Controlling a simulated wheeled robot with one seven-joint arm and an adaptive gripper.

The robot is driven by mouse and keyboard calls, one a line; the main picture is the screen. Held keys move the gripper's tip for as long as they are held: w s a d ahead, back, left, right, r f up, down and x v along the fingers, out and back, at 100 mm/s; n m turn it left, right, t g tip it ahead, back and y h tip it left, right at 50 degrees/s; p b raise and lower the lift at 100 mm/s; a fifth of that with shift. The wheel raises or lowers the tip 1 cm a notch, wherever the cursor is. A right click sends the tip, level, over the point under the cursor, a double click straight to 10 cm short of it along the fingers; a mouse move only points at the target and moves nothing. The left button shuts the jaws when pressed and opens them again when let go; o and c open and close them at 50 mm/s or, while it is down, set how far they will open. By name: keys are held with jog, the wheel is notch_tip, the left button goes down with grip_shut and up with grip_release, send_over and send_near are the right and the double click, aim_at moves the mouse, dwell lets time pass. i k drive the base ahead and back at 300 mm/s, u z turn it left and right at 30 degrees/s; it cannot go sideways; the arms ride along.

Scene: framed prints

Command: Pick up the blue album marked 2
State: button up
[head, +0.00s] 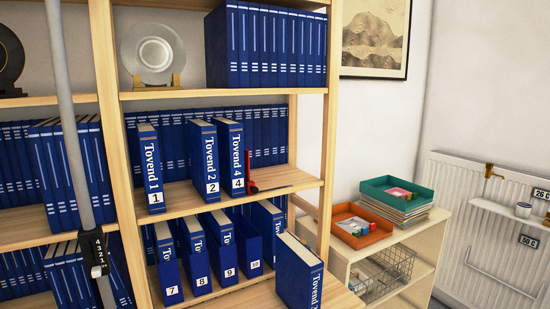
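The blue album marked 2 (203,163) stands upright on the middle shelf (275,178) of a light wood bookcase. Its spine faces me, with "Tovend 2" in white and a white label with the number. The album marked 1 (150,168) stands apart to its left, across a gap. The album marked 4 (235,155) stands close on its right; I cannot tell whether they touch. My gripper is not in view.
A small red object (253,187) sits right of album 4. More blue albums fill the row behind. Below stand albums 7 (169,272), 8 (197,262) and others; one (299,275) juts forward. A grey pole (68,110) crosses the left. Trays (361,236) stand right.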

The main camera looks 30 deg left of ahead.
aim_at(202, 134)
jog(key=z, duration=1.5)
jog(key=k, duration=1.05)
jog(key=u, duration=2.05)
jog(key=i, duration=0.4)
jog(key=u, duration=0.05)
